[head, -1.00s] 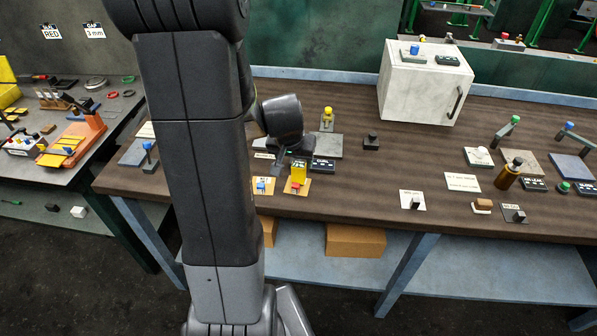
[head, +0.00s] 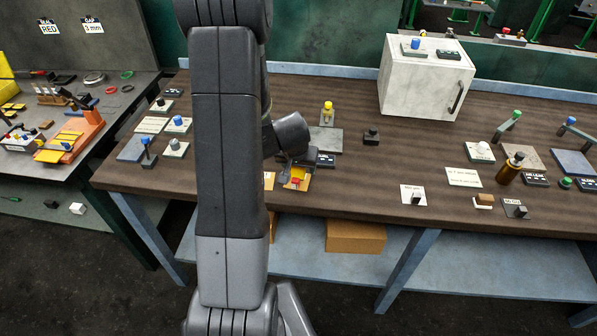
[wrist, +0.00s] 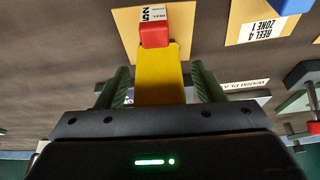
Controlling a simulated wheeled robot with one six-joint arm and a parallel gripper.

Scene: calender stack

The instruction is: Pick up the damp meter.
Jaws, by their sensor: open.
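The damp meter, as I take it, is a yellow body with a red end. In the head view the damp meter (head: 304,178) is on a tan card near the bench's front edge, its upper part covered by my gripper (head: 297,160). In the wrist view the yellow body (wrist: 160,85) lies between the two green fingers of my gripper (wrist: 160,78), which stand apart on either side with gaps visible. The red end (wrist: 155,35) points away over the card (wrist: 128,28). The meter's near end is hidden behind the gripper body.
A blue-topped item (wrist: 290,5) on another card is close by on the right in the wrist view. A black label block (head: 326,160) stands right of the gripper. A white cabinet (head: 420,85) is at the back.

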